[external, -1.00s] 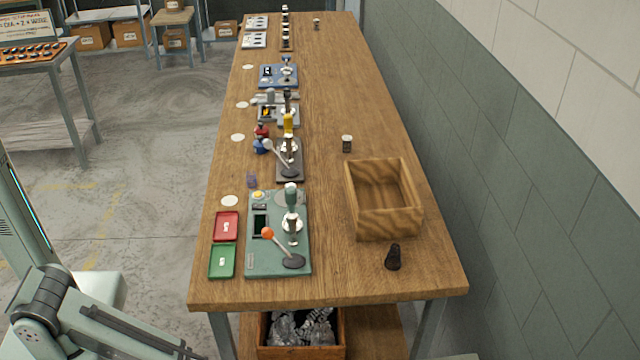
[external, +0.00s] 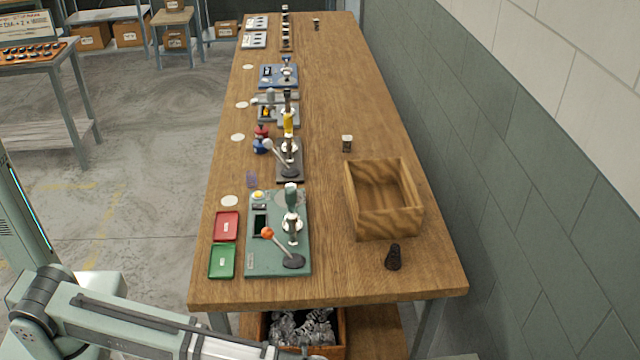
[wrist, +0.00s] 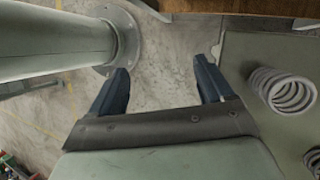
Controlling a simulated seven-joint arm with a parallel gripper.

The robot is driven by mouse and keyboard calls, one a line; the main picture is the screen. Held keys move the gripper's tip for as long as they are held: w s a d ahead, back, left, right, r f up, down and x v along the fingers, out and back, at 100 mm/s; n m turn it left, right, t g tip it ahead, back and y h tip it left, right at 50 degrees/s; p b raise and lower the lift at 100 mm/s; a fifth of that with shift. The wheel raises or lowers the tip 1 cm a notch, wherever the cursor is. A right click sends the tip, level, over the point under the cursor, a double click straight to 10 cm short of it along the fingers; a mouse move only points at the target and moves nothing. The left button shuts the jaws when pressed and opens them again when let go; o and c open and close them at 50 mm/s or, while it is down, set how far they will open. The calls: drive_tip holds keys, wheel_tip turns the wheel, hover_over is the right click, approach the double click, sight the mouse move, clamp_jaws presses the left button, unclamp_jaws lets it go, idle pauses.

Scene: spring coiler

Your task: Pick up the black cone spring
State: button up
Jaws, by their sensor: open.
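The black cone spring (external: 393,257) stands upright on the near right part of the wooden bench, in front of the wooden box, in the external view. It looks wider at the bottom than at the top. My gripper (wrist: 160,66) shows in the wrist view, with its two dark blue fingers apart and nothing between them. Bare concrete floor lies beyond the fingers. The black cone spring cannot be made out in the wrist view. In the external view my arm crosses the lower left, below the bench's front edge, and the gripper itself does not show clearly.
The open wooden box (external: 361,206) stands behind the spring. A green press (external: 262,268), a red tray (external: 226,226) and a green tray (external: 222,261) sit to the left. Grey coils (wrist: 285,92) lie at right in the wrist view. Bench between press and spring is clear.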

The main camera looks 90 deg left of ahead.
drive_tip(key=w+r+m, duration=0.2)
drive_tip(key=w+r, duration=0.4)
drive_tip(key=r, duration=0.2)
wheel_tip(320, 180, up, 28)
drive_tip(key=m+t+h, duration=0.1)
drive_tip(key=t+h, duration=0.1)
drive_tip(key=t, duration=0.2)
hover_over(394, 255)
drive_tip(key=f, duration=0.7)
drive_tip(key=shift+w+a+f, duration=0.1)
drive_tip(key=shift+a+f, duration=0.2)
drive_tip(key=shift+a, duration=0.1)
drive_tip(key=shift+w+a+f, duration=0.1)
drive_tip(key=shift+a+f, duration=0.05)
drive_tip(key=shift+f, duration=0.8)
drive_tip(key=shift+a+f, duration=0.2)
drive_tip(key=shift+f, duration=0.7)
drive_tip(key=shift+w+a+f, duration=0.1)
drive_tip(key=shift+a+f, duration=0.05)
drive_tip(key=shift+f, duration=0.8)
drive_tip(key=shift+c, duration=0.5)
drive_tip(key=c, duration=1.1)
